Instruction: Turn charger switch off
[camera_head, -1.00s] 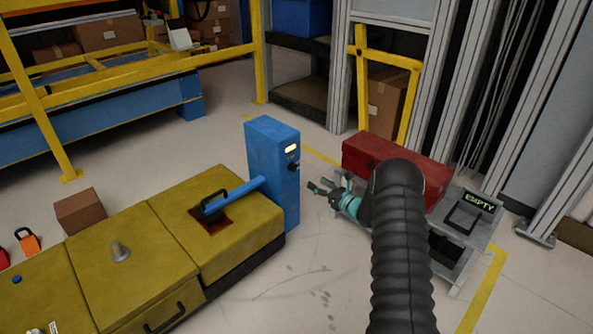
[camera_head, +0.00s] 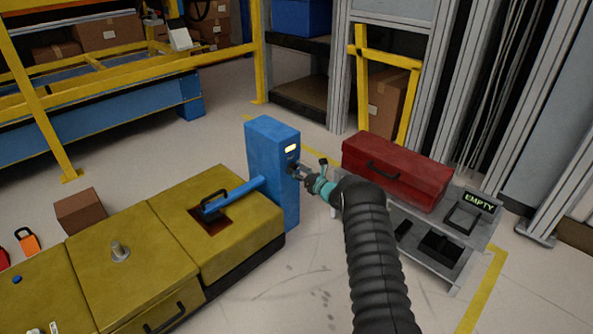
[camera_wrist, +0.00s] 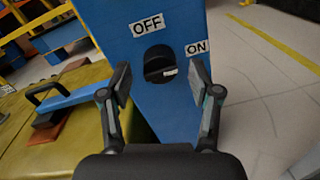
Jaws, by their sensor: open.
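The blue charger (camera_head: 270,165) stands upright beside the yellow module, with a lit panel near its top. In the wrist view, its black rotary switch (camera_wrist: 158,65) sits between an OFF label (camera_wrist: 147,25) at upper left and an ON label (camera_wrist: 197,48) at right. A pale mark on the knob lies at its lower right, on the ON label's side. My gripper (camera_wrist: 160,85) is open, with one finger on each side of the switch in the picture. I cannot tell whether the fingers touch it. In the head view, my gripper (camera_head: 297,170) is at the charger's right face.
A blue bar (camera_head: 236,194) joins the charger to the yellow module (camera_head: 165,235). A red toolbox (camera_head: 398,170) rests on a grey stand (camera_head: 470,235) with an EMPTY sign (camera_head: 480,202). A brown box (camera_head: 80,210) lies behind the module. Floor in front of the charger is clear.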

